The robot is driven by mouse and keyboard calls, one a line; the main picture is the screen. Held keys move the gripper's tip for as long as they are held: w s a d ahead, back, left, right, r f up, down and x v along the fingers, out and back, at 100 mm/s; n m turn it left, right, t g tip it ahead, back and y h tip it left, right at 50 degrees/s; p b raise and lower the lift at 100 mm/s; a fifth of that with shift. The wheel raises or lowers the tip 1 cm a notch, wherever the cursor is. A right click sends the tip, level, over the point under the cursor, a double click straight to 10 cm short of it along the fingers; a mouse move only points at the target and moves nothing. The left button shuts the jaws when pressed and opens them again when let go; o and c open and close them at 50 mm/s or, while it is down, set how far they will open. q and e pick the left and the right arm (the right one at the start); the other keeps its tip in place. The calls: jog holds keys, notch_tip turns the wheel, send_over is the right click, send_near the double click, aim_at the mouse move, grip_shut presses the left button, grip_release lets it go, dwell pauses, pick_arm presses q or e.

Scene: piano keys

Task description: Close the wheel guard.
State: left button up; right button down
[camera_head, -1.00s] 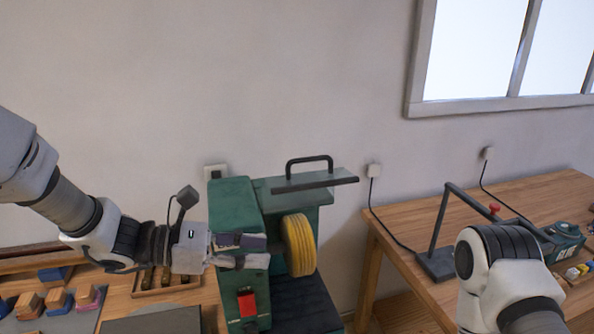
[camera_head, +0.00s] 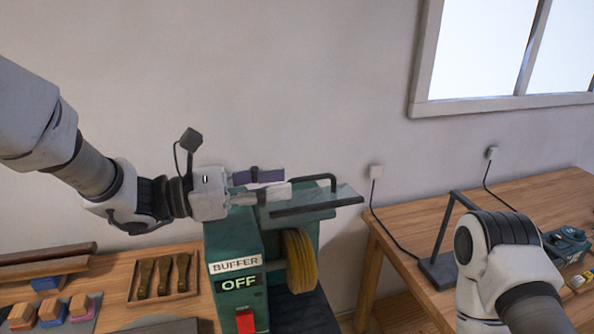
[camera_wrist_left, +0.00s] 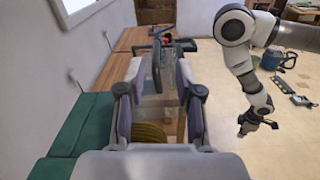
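The green buffer machine (camera_head: 229,252) stands on the left bench with a yellow wheel (camera_head: 301,262) on its right side. The wheel guard (camera_head: 335,199), a flat panel with a dark front edge and a black handle (camera_head: 324,177), sits raised above the wheel. My left gripper (camera_head: 287,183) is open at the left end of the guard, by the handle. In the left wrist view the gripper (camera_wrist_left: 158,76) has its fingers apart, with the handle (camera_wrist_left: 157,63) in line between them; contact cannot be told. My right gripper (camera_wrist_left: 252,124) shows small in that view, its fingers unclear.
The machine carries a BUFFER label, an OFF sign and a red switch (camera_head: 245,320). A tool tray (camera_head: 163,283) and several small blocks lie on the left bench. A lamp (camera_head: 440,262) stands on the right bench (camera_head: 395,235), near my right arm. A wall rises behind.

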aim_at(297, 179)
pick_arm(q)
jog(key=x, duration=0.3)
jog(key=p+x, duration=0.1)
jog(key=shift+w+d+f, duration=0.15)
jog(key=shift+w+d, duration=0.15)
jog(key=shift+w, duration=0.1)
jog(key=shift+w+f, duration=0.15)
jog(key=shift+w, duration=0.1)
jog(key=shift+s+a, duration=0.15)
jog(key=shift+s, duration=0.35)
grip_shut()
